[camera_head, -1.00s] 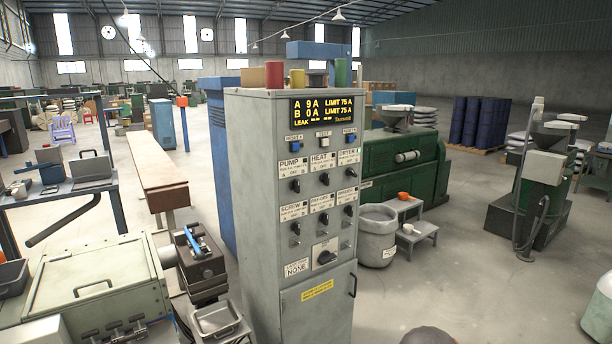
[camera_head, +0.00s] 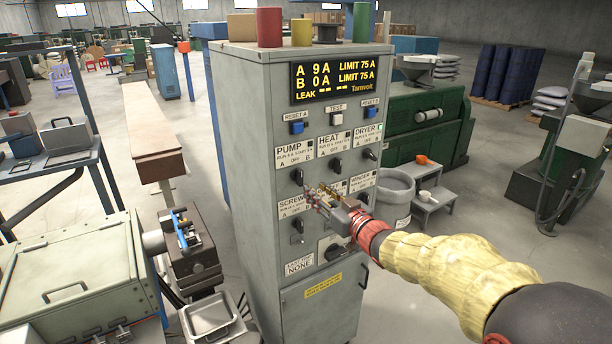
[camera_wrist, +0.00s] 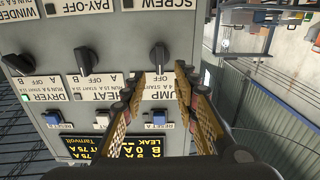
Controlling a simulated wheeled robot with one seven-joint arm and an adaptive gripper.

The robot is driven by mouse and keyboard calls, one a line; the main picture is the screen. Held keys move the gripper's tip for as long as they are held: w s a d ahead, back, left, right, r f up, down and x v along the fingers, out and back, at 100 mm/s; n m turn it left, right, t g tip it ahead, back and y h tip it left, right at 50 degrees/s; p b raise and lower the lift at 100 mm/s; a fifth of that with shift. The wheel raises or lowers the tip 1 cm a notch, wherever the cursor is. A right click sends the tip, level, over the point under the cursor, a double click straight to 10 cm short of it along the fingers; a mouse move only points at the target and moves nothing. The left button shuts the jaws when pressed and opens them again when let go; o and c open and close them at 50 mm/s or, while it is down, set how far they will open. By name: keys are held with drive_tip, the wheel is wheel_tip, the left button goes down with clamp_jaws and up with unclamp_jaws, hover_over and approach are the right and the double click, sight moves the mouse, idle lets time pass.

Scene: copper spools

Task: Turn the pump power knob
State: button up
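The pump knob (camera_head: 297,177) is a black rotary knob below the PUMP label on the upper left of the grey cabinet's (camera_head: 245,150) control face. In the wrist view, which is upside down, the pump knob (camera_wrist: 160,57) stands roughly upright near the OFF mark. My gripper (camera_head: 314,194) is in front of the panel, just below and right of the pump knob in the head view. In the wrist view my gripper (camera_wrist: 157,76) has its fingers apart and empty, with the knob just beyond the tips. I cannot tell whether they touch it.
Close by are the heat knob (camera_head: 336,166) and dryer knob (camera_head: 369,154), with a green light by DRYER. Reset buttons (camera_head: 297,127) sit above. The display (camera_head: 335,80) reads A 9 A, B 0 A, limit 75 A. A grey bin (camera_head: 392,197) stands behind right.

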sight(302, 178)
drive_tip(key=shift+b+x, duration=0.35)
drive_tip(key=shift+x, duration=3.6)
drive_tip(key=c, duration=0.3)
drive_tip(key=c, duration=0.4)
clamp_jaws()
